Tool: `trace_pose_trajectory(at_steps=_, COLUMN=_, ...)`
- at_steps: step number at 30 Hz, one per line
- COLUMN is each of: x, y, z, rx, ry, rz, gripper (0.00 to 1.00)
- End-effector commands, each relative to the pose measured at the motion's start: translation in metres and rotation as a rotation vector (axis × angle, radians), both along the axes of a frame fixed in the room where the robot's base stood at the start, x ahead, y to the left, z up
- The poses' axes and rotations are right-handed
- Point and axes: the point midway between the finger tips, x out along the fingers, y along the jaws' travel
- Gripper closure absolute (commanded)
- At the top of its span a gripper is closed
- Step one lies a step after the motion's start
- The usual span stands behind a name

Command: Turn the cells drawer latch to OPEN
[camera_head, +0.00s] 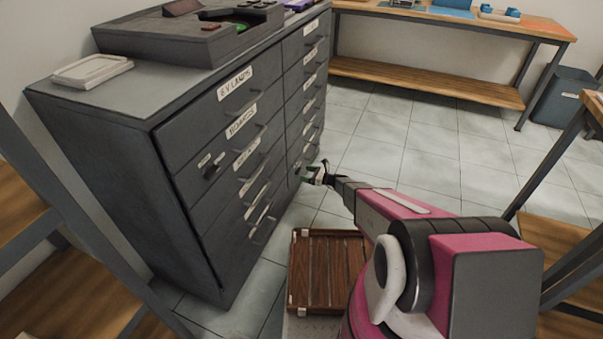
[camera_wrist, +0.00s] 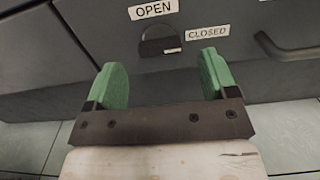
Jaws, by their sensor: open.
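A dark round latch (camera_wrist: 160,44) sits on a grey drawer front in the wrist view. A white OPEN label (camera_wrist: 153,9) is above it and a white CLOSED label (camera_wrist: 208,31) is to its right. A small white mark shows at the latch's lower right, on the CLOSED side. My gripper (camera_wrist: 162,72) has two green fingers spread apart, with nothing between them; the latch shows just beyond the gap. In the head view my gripper (camera_head: 317,175) is low beside the cabinet's right column and hides the latch there. I cannot read which drawer this is.
The grey cabinet (camera_head: 105,180) has two columns of handled drawers, all shut. Another latch (camera_head: 211,170) is on the left column.

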Motion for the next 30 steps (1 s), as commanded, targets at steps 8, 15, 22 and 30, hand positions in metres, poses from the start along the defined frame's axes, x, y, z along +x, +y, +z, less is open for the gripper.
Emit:
trace_pose_trajectory(at_steps=8, x=0.01, y=0.028, z=0.0, rx=-0.001, ry=-0.001, rz=0.0, gripper=0.21)
trace_pose_trajectory(at_steps=15, x=0.011, y=0.031, z=0.0, rx=-0.001, ry=-0.001, rz=-0.001, gripper=0.21)
trace_pose_trajectory(at_steps=22, x=0.011, y=0.031, z=0.0, rx=-0.001, ry=-0.001, rz=0.0, gripper=0.57)
trace_pose_trajectory(at_steps=30, x=0.011, y=0.031, z=0.0, rx=-0.003, ry=-0.006, rz=0.0, gripper=0.71)
